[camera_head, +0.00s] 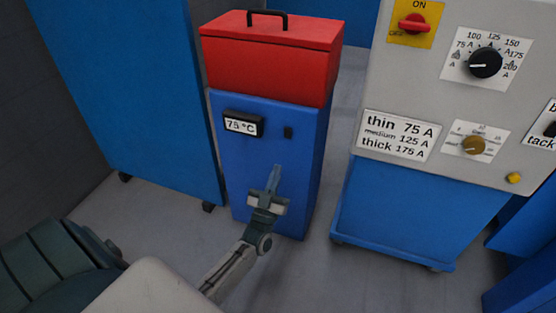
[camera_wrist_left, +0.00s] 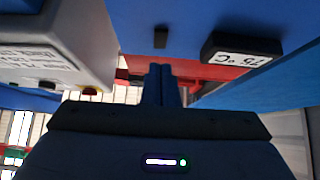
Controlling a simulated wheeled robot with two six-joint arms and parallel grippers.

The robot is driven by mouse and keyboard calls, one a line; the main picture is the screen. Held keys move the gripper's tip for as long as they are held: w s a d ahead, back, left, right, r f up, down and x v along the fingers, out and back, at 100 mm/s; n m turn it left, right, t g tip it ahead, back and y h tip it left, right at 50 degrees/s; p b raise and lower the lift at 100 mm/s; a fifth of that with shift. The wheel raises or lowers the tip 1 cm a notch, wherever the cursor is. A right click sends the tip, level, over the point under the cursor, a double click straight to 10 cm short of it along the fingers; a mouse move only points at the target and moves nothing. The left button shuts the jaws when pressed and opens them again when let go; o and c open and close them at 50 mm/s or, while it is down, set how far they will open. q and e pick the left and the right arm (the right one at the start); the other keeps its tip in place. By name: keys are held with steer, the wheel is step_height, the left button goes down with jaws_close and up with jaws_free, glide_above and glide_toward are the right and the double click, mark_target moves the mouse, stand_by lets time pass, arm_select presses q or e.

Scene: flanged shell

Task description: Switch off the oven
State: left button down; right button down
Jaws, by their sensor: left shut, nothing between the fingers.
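The oven is a blue cabinet (camera_head: 300,185) with a red lid (camera_head: 270,55) and a black handle on top. Its front carries a display (camera_head: 243,124) reading 75 °C and a small black switch (camera_head: 288,132) to the right of it. The wrist view, turned upside down, also shows the switch (camera_wrist_left: 160,38) and the display (camera_wrist_left: 241,52). My left gripper (camera_head: 276,172) is shut and empty in front of the oven, below the switch in the head view. Its fingers (camera_wrist_left: 161,70) point toward the front and appear apart from the switch. My right gripper is out of view.
A grey machine (camera_head: 450,90) with a red knob (camera_head: 415,24), dials and a thickness label stands on a blue base to the right. A tall blue cabinet (camera_head: 120,90) stands to the left. A narrow floor gap separates oven and machine.

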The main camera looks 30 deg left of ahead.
arm_select(q)
steer(key=v, duration=0.4)
steer(key=shift+w+f, duration=0.1)
steer(key=shift+f, duration=0.5)
